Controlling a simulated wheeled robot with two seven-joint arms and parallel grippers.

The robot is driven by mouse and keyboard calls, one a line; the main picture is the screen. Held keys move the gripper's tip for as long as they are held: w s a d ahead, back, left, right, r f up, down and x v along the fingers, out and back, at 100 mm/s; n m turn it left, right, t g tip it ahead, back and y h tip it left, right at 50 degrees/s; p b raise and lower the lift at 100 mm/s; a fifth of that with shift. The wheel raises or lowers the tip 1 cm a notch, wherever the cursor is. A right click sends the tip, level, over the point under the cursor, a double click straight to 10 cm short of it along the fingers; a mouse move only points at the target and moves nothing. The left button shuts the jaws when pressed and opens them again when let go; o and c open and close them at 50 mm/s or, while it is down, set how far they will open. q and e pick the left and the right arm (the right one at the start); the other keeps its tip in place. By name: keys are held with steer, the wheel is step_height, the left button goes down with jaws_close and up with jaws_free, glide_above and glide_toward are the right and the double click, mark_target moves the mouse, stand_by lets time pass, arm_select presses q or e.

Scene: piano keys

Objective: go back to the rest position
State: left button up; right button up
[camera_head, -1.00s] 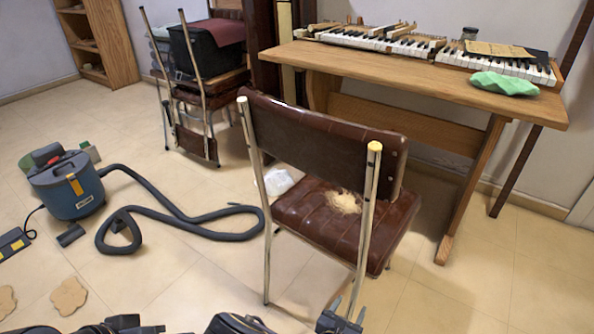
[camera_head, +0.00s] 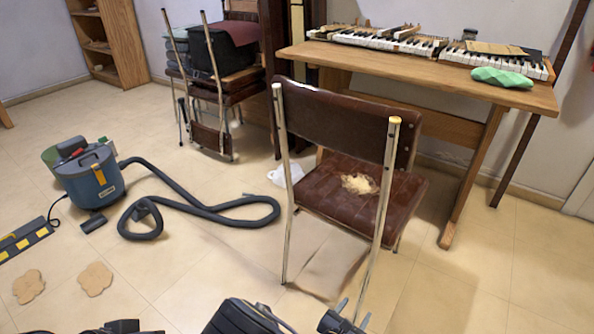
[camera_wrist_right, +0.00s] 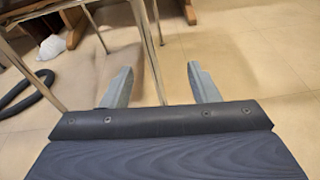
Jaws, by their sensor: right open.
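My right gripper (camera_head: 352,313) shows at the bottom edge of the head view, low in front of the brown chair (camera_head: 345,115). In the right wrist view my right gripper (camera_wrist_right: 160,85) has its two fingers spread apart with nothing between them but floor and a chair leg beyond. A dark part of my left arm shows at the bottom left of the head view, but its gripper fingers are not visible.
The chair bears a beige clump (camera_head: 359,184). A wooden table (camera_head: 430,80) with piano keys (camera_head: 385,42) and a green cloth (camera_head: 502,78) stands behind. A blue vacuum (camera_head: 88,176) with its hose (camera_head: 200,210) lies left. Floor at right is clear.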

steer(key=s+d+r+m+g+y, duration=0.1)
steer(key=s+d+r+m+g, duration=0.3)
steer(key=s+r+m+g, duration=0.45)
steer(key=s+d+r+m+g+y, duration=0.25)
steer(key=d+r+m+g, duration=0.2)
steer(key=m, duration=0.65)
steer(key=s+a+r+m+t+y, duration=0.25)
steer(key=s+r+m+y, duration=0.2)
steer(key=r, duration=0.35)
steer(key=s+a+r+m+t+y, duration=0.1)
steer(key=s+r+m+t+y, duration=0.3)
steer(key=s+r+m, duration=0.3)
step_height(320, 180, up, 37)
steer(key=w+n+p, duration=0.1)
steer(key=p, duration=3.4)
steer(key=shift+d+f+p, duration=0.2)
steer(key=shift+p, duration=0.1)
